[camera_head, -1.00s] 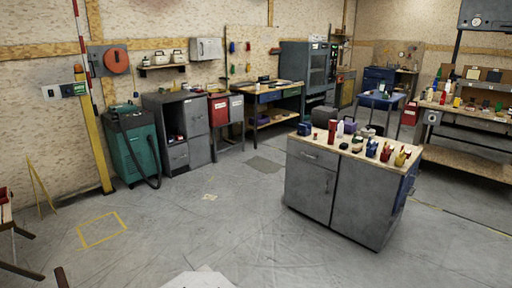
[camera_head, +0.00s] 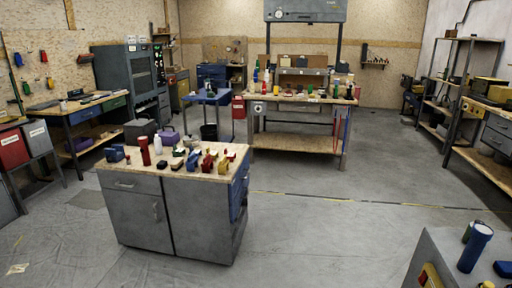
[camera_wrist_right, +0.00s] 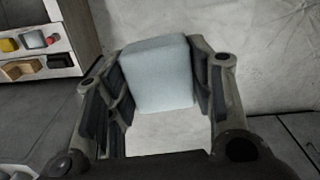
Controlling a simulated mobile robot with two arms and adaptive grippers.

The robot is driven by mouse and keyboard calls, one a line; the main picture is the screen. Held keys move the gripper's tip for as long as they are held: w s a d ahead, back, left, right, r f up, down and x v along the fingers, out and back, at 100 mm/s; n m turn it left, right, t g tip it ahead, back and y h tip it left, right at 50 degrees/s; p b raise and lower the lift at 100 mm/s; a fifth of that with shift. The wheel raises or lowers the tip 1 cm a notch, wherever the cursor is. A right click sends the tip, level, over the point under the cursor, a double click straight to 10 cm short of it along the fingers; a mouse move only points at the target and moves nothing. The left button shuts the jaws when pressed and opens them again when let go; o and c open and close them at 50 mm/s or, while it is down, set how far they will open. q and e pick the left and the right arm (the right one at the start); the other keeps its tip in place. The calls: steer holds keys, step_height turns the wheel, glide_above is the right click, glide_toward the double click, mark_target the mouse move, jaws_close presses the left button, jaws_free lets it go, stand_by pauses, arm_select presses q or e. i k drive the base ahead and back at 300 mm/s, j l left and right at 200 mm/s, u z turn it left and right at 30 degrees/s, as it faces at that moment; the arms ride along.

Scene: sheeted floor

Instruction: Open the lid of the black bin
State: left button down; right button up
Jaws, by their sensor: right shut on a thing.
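In the head view, a dark bin-like container (camera_head: 209,132) stands below the blue table, far off and small; I cannot make out its lid. A dark grey box (camera_head: 141,131) shows behind the grey cabinet, and I cannot tell if it is a lidded bin. My right gripper (camera_wrist_right: 160,105) shows in the right wrist view, its two fingers on either side of a pale blue-white block (camera_wrist_right: 157,75), shut on it. Neither gripper is in the head view, and my left gripper is not seen.
A grey cabinet with a wooden top (camera_head: 232,153) bearing several small items stands ahead. A workbench (camera_head: 300,143) stands behind it. A grey unit (camera_head: 418,262) with a blue cylinder (camera_head: 475,248) is near at right. Open floor (camera_head: 330,225) lies between them.

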mark_target(140, 123)
steer(key=i+l+z, duration=0.1)
steer(key=i, duration=0.5)
steer(key=i+l+z, duration=0.15)
steer(key=i, duration=0.45)
steer(key=i+j+u, duration=0.1)
steer(key=i+u, duration=0.5)
steer(key=u, duration=0.2)
steer(key=i+u, duration=0.35)
steer(key=i+j+u, duration=0.2)
steer(key=i, duration=0.15)
steer(key=i+j+u, duration=0.15)
steer(key=i, duration=0.2)
